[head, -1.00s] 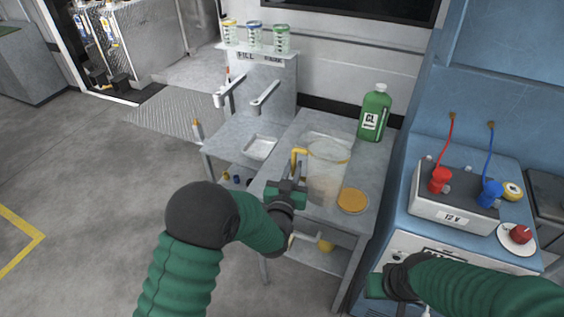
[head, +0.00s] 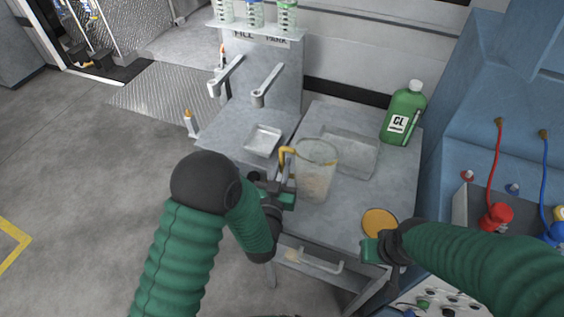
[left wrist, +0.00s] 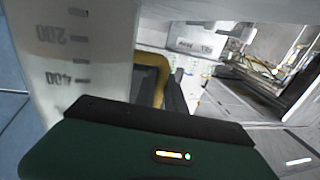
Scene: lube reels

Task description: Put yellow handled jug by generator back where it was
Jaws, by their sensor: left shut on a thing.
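The clear jug (head: 318,176) with a yellow handle (head: 286,156) is upright over the grey bench, left of centre. My left gripper (head: 286,194) is shut on it at the handle side. I cannot tell whether the jug's base touches the bench. In the left wrist view the jug wall (left wrist: 75,60) shows measuring marks, with the yellow handle (left wrist: 153,72) beside it. My right gripper (head: 374,250) is at the bench's front right, just below the yellow round lid (head: 380,223); its fingers are unclear.
A shallow clear tray (head: 350,153) lies behind the jug. A green bottle (head: 403,115) stands at the back right. A small metal tray (head: 263,139) is on the left bench.

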